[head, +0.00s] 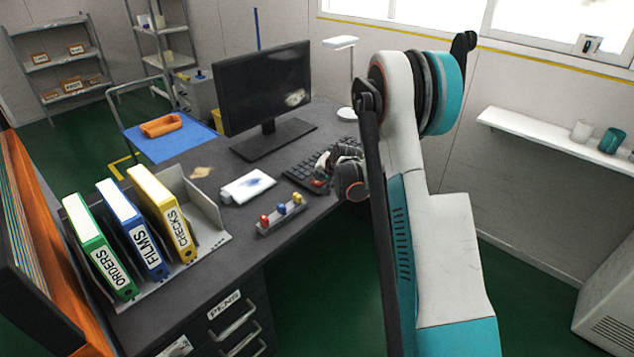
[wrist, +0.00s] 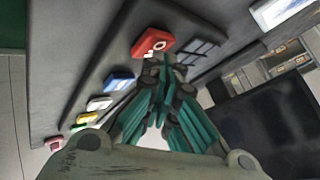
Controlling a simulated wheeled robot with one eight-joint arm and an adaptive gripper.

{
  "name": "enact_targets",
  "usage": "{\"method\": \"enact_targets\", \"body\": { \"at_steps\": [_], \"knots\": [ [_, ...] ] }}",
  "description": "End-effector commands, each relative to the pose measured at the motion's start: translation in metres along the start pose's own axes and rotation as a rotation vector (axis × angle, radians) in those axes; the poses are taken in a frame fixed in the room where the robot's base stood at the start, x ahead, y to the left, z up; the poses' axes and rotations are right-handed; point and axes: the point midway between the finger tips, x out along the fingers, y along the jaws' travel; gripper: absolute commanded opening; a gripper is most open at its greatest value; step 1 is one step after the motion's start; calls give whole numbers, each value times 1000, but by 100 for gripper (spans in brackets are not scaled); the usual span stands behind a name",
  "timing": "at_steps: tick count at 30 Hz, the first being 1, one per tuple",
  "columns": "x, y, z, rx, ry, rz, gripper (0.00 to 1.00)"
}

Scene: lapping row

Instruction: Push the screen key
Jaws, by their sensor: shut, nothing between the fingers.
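A red key (wrist: 152,44) with a white mark shows in the wrist view, just beyond my shut fingertips (wrist: 163,78). Whether they touch it I cannot tell. In the head view a small red patch (head: 317,183) shows under my gripper (head: 326,165), at the near end of the dark keyboard (head: 300,174). My gripper is low over the keyboard and partly hides it. The monitor (head: 262,88) behind it is dark; its dark panel also fills the lower right of the wrist view (wrist: 268,128).
A white pad with a blue mark (head: 248,186) and a rack with red, blue and yellow pieces (head: 282,216) lie left of my gripper. Binders (head: 162,213) stand at the desk's left. A wall shelf (head: 545,138) is at right.

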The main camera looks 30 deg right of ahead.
Motion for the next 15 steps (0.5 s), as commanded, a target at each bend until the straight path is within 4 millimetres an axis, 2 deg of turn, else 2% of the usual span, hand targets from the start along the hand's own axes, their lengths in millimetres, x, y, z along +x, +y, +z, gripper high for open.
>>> {"method": "enact_targets", "body": {
  "at_steps": [15],
  "knots": [
    [-8, -6, -6, 0, 0, 0, 0]
  ]
}}
